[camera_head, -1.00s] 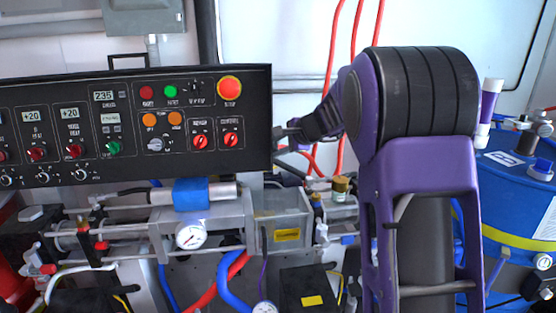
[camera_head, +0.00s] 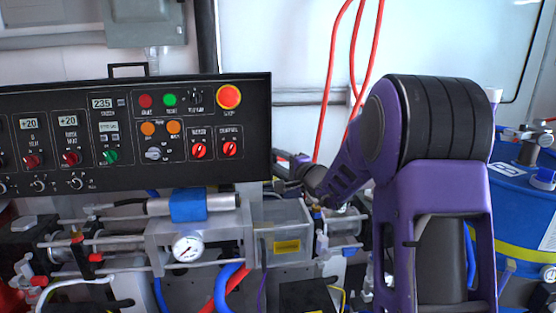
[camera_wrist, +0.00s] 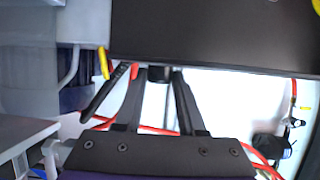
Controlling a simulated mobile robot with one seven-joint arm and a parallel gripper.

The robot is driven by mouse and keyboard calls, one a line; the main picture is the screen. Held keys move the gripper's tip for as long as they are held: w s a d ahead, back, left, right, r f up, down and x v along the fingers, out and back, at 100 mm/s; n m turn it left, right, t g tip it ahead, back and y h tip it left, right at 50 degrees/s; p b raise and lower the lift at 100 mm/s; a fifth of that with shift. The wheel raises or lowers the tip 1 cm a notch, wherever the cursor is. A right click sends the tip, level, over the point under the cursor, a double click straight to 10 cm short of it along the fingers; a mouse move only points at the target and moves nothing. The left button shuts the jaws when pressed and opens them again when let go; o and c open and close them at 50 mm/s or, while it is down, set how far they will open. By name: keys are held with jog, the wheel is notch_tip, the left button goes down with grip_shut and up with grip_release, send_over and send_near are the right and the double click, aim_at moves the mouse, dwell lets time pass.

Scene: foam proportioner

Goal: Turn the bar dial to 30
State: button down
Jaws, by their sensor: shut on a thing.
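In the wrist view my gripper (camera_wrist: 158,76) has its two dark fingers closed in on a short dark knob-like piece (camera_wrist: 160,72) at the lower edge of a dark panel. No scale or number shows on this piece, and I cannot tell if it is the bar dial. In the head view the wrist end of my arm (camera_head: 292,168) is at the right edge of the black control panel (camera_head: 210,110), and the fingertips are hidden. The panel front carries a grey knob (camera_head: 154,153) and two red rotary switches. A white-faced gauge (camera_head: 187,248) sits below.
A red stop button (camera_head: 228,97) is at the panel's upper right. Red hoses (camera_head: 333,80) hang behind my arm. A pump assembly with blue hoses stands under the panel. A blue drum (camera_head: 520,205) stands at the right.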

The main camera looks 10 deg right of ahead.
jog(key=shift+f+n+t+y, duration=0.3)
jog(key=shift+n+t+y, duration=0.2)
jog(key=shift+t, duration=0.3)
jog(key=c, duration=0.5)
grip_release()
jog(key=shift+a, duration=0.1)
jog(key=v, duration=1.7)
jog(key=shift+s+f, duration=0.2)
jog(key=shift+f, duration=0.05)
